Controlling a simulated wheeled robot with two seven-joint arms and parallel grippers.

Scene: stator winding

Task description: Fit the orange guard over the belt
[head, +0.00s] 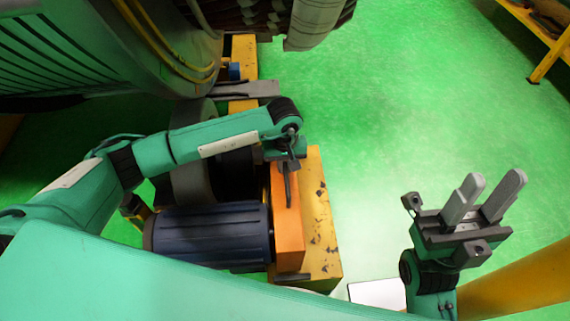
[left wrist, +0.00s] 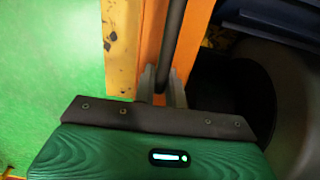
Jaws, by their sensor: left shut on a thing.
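The orange guard (head: 290,230) is a narrow box standing at the right end of the dark blue motor (head: 208,234), over the yellow base. A dark bar runs along its outer face like a handle. My left gripper (head: 288,165) is at the guard's far end; in the left wrist view its fingers (left wrist: 161,88) are shut around the dark bar, with the orange guard (left wrist: 152,35) right behind. The belt is hidden; I cannot tell how the guard sits over it. My right gripper (head: 483,190) is open and empty, well to the right.
The worn yellow base (head: 323,235) extends to the right of the guard. A grey wheel (head: 190,180) stands behind the motor, partly under my left arm. A large ribbed machine (head: 110,45) fills the upper left. Green floor (head: 400,110) is clear between my grippers.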

